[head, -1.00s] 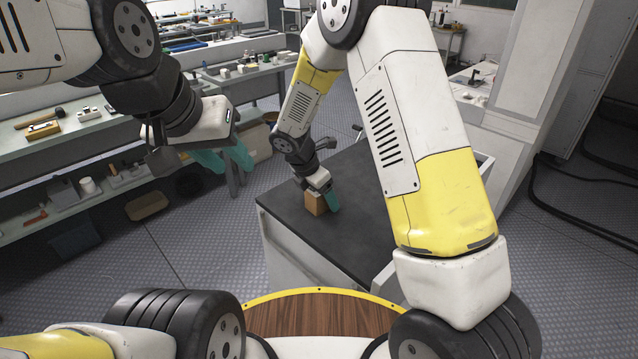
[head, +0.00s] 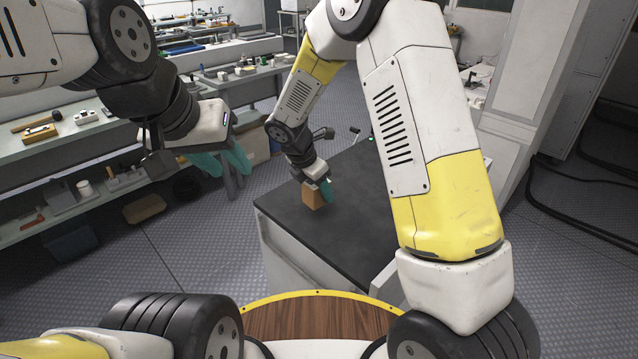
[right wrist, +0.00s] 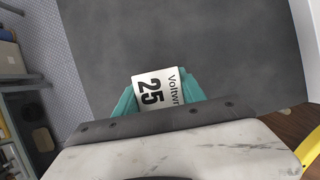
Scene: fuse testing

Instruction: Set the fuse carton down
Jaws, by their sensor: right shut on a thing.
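The fuse carton (head: 312,197) is a small brown box at the left part of the dark-topped table (head: 345,225). My right gripper (head: 322,186) is shut on it from above, with teal fingers on its sides. In the right wrist view the carton (right wrist: 158,87) shows a white label reading "25" between the teal fingertips. Whether its underside touches the table top is hard to tell. My left gripper (head: 222,162) hangs empty in the air at the left, its teal fingers a little apart.
A long workbench (head: 65,128) with tools and small parts runs along the left, with a lower shelf. The dark table top around the carton is clear. A white pillar (head: 535,90) stands to the right, with black cables (head: 560,190) on the floor.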

